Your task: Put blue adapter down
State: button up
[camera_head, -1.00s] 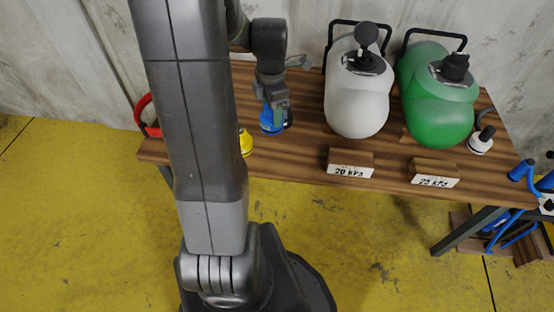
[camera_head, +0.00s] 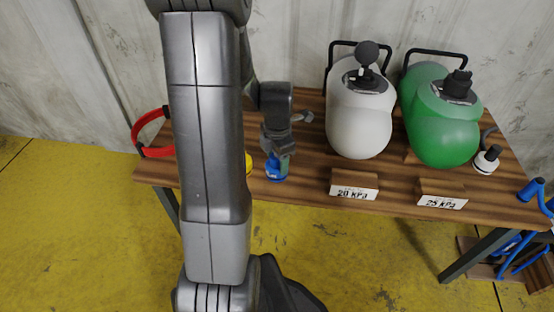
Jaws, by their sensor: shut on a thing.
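The blue adapter (camera_head: 276,171) is at the front part of the wooden table (camera_head: 310,176), left of the sign reading 20 kPa. My gripper (camera_head: 278,157) is above it and shut on it, pointing down. The adapter's upper part is hidden by the fingers. I cannot tell whether its underside touches the table top.
A yellow piece (camera_head: 248,163) sits just left, mostly hidden by my arm. A red loop (camera_head: 150,134) is at the table's left end. White (camera_head: 358,118) and green (camera_head: 444,122) tanks stand behind the signs (camera_head: 354,186). A white adapter (camera_head: 487,160) is at right.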

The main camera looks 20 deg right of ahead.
jog(key=o, duration=1)
jog(key=shift+f, duration=0.1)
jog(key=shift+o, duration=0.2)
notch_tip(320, 180, up, 12)
jog(key=p, duration=0.3)
jog(key=shift+s+r, duration=0.1)
jog(key=shift+r, duration=0.1)
